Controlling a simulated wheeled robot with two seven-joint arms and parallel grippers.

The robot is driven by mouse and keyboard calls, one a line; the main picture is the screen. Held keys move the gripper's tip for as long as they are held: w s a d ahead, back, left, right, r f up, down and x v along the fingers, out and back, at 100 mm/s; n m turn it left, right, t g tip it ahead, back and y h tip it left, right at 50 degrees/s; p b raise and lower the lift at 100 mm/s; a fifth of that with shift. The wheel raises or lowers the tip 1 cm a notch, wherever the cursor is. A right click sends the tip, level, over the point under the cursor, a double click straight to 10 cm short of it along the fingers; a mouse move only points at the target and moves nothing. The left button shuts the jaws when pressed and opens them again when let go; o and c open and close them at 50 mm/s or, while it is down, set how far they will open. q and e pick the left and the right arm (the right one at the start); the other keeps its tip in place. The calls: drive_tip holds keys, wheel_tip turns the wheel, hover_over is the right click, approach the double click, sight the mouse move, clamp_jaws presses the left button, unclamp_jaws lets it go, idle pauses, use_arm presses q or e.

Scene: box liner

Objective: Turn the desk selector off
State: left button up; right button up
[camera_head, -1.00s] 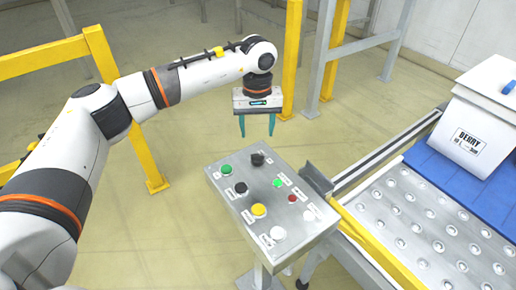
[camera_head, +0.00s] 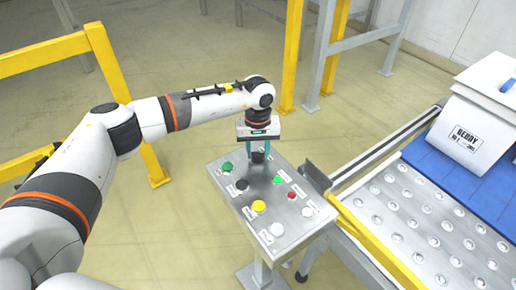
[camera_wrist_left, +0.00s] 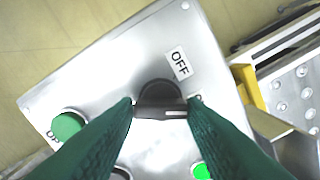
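The black desk selector (camera_head: 258,157) is at the far edge of the metal control panel (camera_head: 299,236). In the left wrist view the selector (camera_wrist_left: 159,93) has a bar handle lying crosswise, with a white mark at its right end. An OFF label (camera_wrist_left: 179,63) is above and right of it; a second label at the right is mostly hidden by a finger. My left gripper (camera_head: 261,160) points down over the selector, with its green fingers apart on either side of the handle. The fingertips are close to the handle ends; I cannot tell whether they touch. My right gripper is not in view.
A green button (camera_head: 227,167), another black knob (camera_head: 242,185), a yellow button (camera_head: 258,206), white buttons (camera_head: 277,229) and a red one (camera_head: 291,195) share the panel. Yellow rails (camera_head: 120,80) stand left.

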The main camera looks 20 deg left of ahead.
use_arm(q)
drive_tip(key=c, duration=0.5)
drive_tip(key=shift+o, duration=0.2)
drive_tip(key=shift+f+n+b, duration=0.1)
drive_tip(key=shift+n+b, duration=0.8)
drive_tip(key=shift+d+n+b, duration=0.1)
drive_tip(key=shift+n+b, duration=0.85)
drive_tip(key=shift+n, duration=0.25)
drive_tip(key=n+b, duration=0.2)
drive_tip(key=n, duration=0.1)
drive_tip(key=shift+n, duration=0.4)
drive_tip(key=shift+w+n+b, duration=0.1)
drive_tip(key=shift+n+b, duration=0.8)
drive_tip(key=shift+n, duration=1)
drive_tip(key=shift+r, duration=0.2)
